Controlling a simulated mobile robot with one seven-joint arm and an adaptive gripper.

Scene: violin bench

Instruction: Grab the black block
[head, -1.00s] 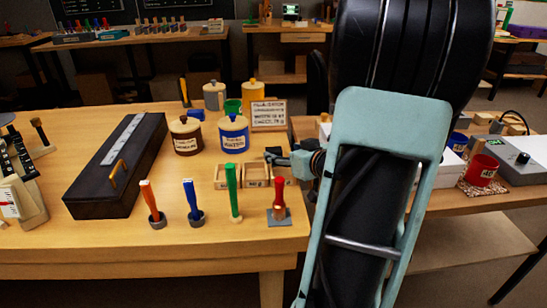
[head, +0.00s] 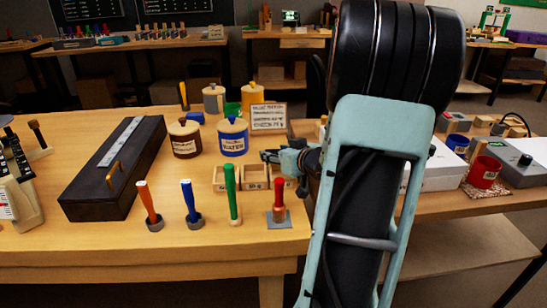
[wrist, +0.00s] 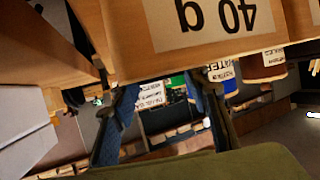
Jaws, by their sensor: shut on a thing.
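My gripper (head: 268,156) reaches in from the right, at the height of the upper edge of the small wooden boxes (head: 228,184). Its two fingers also show in the wrist view (wrist: 163,88), pointing toward a box with an upside-down "40 g" label (wrist: 203,22). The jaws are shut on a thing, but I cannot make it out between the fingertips. I cannot pick out the black block clearly; the area beside the gripper at the rightmost box is dark and partly covered by my gripper and arm.
Upright orange (head: 149,202), blue (head: 191,200), green (head: 232,190) and red (head: 279,196) handles stand in front of the boxes. A long dark case (head: 112,170) lies left. A red mug (head: 484,171) is on the right bench.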

